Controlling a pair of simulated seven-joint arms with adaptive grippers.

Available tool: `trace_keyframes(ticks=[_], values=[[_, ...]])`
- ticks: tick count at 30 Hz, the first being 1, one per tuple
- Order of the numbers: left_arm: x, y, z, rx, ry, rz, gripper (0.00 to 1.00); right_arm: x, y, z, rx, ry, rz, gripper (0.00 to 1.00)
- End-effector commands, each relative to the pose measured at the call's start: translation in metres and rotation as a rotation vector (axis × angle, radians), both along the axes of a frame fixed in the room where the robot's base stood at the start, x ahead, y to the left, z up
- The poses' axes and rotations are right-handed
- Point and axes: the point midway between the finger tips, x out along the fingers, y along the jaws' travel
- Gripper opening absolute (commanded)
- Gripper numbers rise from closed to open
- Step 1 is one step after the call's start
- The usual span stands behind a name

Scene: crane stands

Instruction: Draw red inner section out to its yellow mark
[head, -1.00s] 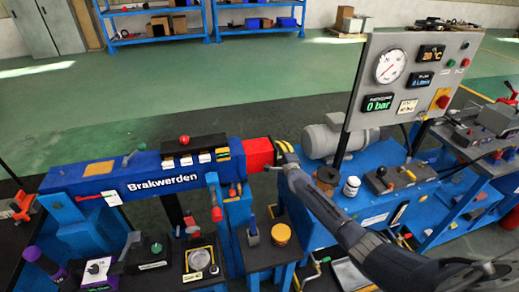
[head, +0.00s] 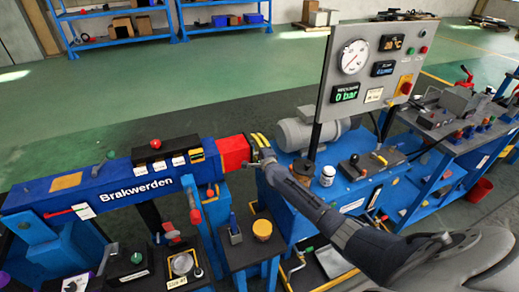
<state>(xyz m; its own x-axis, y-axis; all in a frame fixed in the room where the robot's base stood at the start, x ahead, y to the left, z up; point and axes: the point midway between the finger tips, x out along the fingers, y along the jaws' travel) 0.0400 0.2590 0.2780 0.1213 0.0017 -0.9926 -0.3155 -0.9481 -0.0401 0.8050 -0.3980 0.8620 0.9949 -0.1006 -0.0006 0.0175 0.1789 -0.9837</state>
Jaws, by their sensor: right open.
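The red inner section (head: 233,153) sticks a short way out of the right end of the blue boom (head: 120,184), which is lettered "Brakwerden". A dark end piece with yellow stripes (head: 260,141) sits at the red section's free end. No yellow mark can be made out on the red part that shows. My right gripper (head: 264,157) is open at this striped end, its arm coming in from the lower right. Its fingers are small and partly merge with the dark end piece, so contact cannot be told. My left gripper is not in view.
A grey panel (head: 338,73) with a gauge and a "0 bar" display stands behind my right arm. A grey motor (head: 302,132) and a white jar (head: 327,175) are on the blue bench right of the boom. A yellow-topped pot (head: 262,229) stands below the red section.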

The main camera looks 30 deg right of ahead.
Motion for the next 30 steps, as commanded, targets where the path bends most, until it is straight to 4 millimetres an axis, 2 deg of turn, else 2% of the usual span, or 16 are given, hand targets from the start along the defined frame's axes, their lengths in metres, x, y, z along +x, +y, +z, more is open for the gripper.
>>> trace_keyframes(ticks=[5,15,21,30], values=[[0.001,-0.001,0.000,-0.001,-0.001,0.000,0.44,-0.019,0.002,-0.001,-0.002,0.001,0.001,0.36],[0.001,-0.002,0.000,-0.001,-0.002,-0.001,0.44,-0.074,0.006,-0.001,-0.003,0.001,0.001,0.36],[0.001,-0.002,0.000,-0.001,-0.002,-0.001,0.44,-0.099,0.009,0.000,-0.003,0.000,0.000,0.36],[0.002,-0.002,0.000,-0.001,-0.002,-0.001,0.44,-0.115,0.010,0.001,-0.002,-0.001,-0.002,0.36]])
